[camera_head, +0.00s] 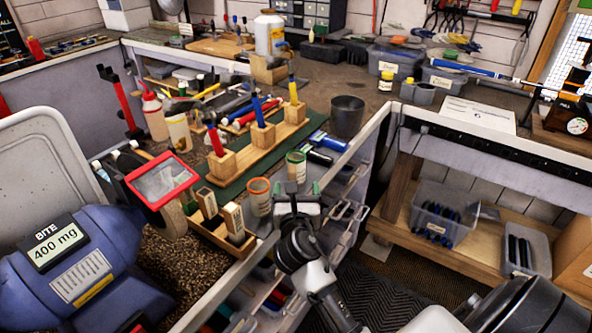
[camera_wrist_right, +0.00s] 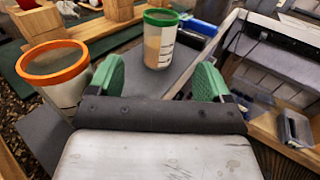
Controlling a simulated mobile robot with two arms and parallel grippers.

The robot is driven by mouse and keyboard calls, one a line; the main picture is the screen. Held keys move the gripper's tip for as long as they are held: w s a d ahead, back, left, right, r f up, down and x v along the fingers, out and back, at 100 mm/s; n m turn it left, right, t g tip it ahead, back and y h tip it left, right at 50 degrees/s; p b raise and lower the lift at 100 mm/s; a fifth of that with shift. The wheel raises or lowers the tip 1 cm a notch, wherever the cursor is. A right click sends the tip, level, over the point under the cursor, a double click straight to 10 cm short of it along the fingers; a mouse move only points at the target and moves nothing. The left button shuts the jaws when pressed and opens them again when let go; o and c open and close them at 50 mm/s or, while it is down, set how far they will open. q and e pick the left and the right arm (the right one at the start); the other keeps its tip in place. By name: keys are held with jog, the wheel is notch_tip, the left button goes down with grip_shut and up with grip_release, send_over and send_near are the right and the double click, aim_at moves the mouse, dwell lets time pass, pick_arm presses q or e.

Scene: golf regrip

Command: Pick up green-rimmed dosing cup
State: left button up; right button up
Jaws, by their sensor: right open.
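The green-rimmed dosing cup (camera_head: 296,170) stands upright near the bench's right edge. In the right wrist view the cup (camera_wrist_right: 159,47) is pale with a tan lower part and dark markings, and it stands ahead of the gap between my fingers. My right gripper (camera_head: 302,188) is open and empty, just on the near side of the cup. In the right wrist view its two green fingertips (camera_wrist_right: 163,72) are spread wide, with the cup beyond them and no visible contact. My left gripper is not in view.
An orange-rimmed cup (camera_head: 259,203) stands close to my left finger side; it is also in the wrist view (camera_wrist_right: 57,88). A wooden block rack (camera_head: 222,235) and a wooden stand with colored handles (camera_head: 262,148) lie to the left. A dark cylindrical cup (camera_head: 347,116) stands behind.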

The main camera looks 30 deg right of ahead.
aim_at(296, 171)
jog(key=x, duration=1)
jog(key=shift+w+d+f, duration=0.1)
jog(key=shift+f, duration=0.15)
jog(key=shift+c, duration=0.4)
jog(key=c, duration=0.9)
